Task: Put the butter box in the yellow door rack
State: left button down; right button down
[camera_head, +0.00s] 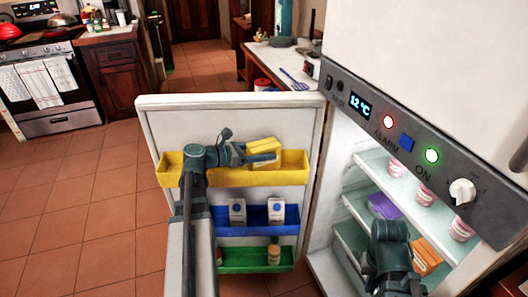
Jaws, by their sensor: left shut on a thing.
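The yellow butter box (264,148) is at the yellow door rack (215,177), near the rack's right half. Its top part shows above the rack's front wall; I cannot tell whether it touches the rack floor. My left gripper (262,158) reaches over the rack from the left and is shut on the box. My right arm stands in front of the lower fridge shelves; the fingers of my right gripper (388,232) cannot be made out.
The fridge door (228,113) is open. Below the yellow rack, a blue rack (292,216) holds cartons and a green rack (262,262) holds jars. The fridge shelves hold pink cups, a purple pack (384,206) and an orange box (427,255). Tiled floor lies open at left.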

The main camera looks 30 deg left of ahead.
pick_arm(q)
jog(key=shift+f+b, duration=0.35)
jog(key=shift+f, duration=0.1)
jog(key=shift+c, duration=1.5)
grip_release()
jog(key=shift+r, duration=0.1)
jog(key=shift+r+p, duration=0.2)
jog(key=shift+p, duration=0.1)
jog(key=shift+r+p, duration=0.45)
jog(key=p+v, duration=0.2)
jog(key=v, duration=0.8)
jog(key=shift+s+a, duration=0.25)
jog(key=shift+a, duration=0.05)
jog(key=shift+s+a+r, duration=0.1)
jog(key=shift+s+a, duration=0.25)
jog(key=shift+s, duration=0.2)
